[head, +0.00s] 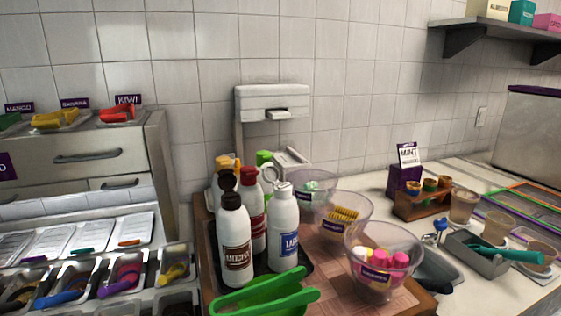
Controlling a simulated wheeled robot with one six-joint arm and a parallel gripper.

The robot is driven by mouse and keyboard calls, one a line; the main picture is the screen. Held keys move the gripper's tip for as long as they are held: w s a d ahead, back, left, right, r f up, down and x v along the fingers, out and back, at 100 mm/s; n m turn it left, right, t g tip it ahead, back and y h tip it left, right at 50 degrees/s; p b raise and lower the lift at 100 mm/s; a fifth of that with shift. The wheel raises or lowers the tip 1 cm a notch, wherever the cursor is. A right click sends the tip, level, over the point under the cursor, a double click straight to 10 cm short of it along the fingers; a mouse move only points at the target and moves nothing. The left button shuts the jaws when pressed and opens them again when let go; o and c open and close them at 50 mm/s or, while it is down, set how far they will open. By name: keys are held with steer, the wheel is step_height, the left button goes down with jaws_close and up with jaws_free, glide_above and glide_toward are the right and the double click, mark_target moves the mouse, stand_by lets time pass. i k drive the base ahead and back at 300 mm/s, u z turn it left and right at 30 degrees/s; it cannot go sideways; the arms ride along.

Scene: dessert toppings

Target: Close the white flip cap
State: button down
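A white bottle with a blue label (284,232) stands upright among several bottles. Its white cap (284,188) is on top. A pale, ring-like lid (268,173) stands raised just behind and left of that cap. It looks like this cap's lid tipped open, but the neighbouring red bottle (250,215) overlaps there, so I cannot be sure. A white bottle with a brown label (235,240) stands at front left, its dark lid (228,179) raised. I cannot make out my gripper in the head view.
Green tongs-like handles (262,293) lie in front of the bottles. Clear bowls stand close on the right, one with pink and yellow toppings (382,268). A white wall-side fixture (272,104) rises behind. Topping trays (120,275) fill the left.

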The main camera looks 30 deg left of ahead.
mark_target(271, 174)
steer(key=u, duration=0.35)
steer(key=i, duration=0.65)
steer(key=u, duration=0.65)
